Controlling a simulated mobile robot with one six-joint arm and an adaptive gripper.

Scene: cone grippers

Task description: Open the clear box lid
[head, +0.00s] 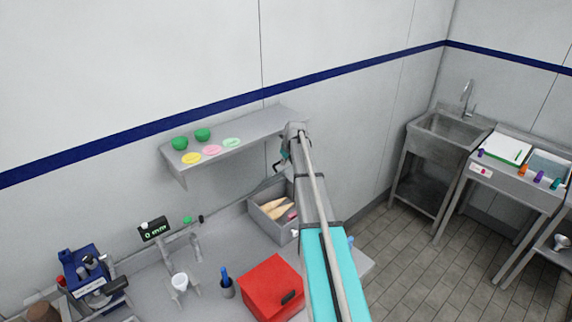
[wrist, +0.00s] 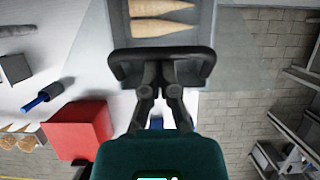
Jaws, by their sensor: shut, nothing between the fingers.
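A grey box (head: 262,222) with tan cones inside stands on the counter below the wall shelf, partly hidden by my arm. In the wrist view, several cones (wrist: 162,16) show at the top. A pale see-through area (wrist: 240,48) is beside them, but I cannot tell clearly where the lid's edges lie. My gripper (wrist: 162,88) is shut and empty near the box's near side. A dark bar with curved ends lies across its fingertips; I cannot tell whether it is a lid handle or touches them. In the head view, my gripper (head: 283,160) is small and partly hidden.
A red box (head: 268,285) and a dark pen cup (head: 227,289) stand on the counter, left of my arm. The wall shelf (head: 235,145) with green bowls and coloured discs is above. A sink (head: 450,125) and side table are at the right, across open floor.

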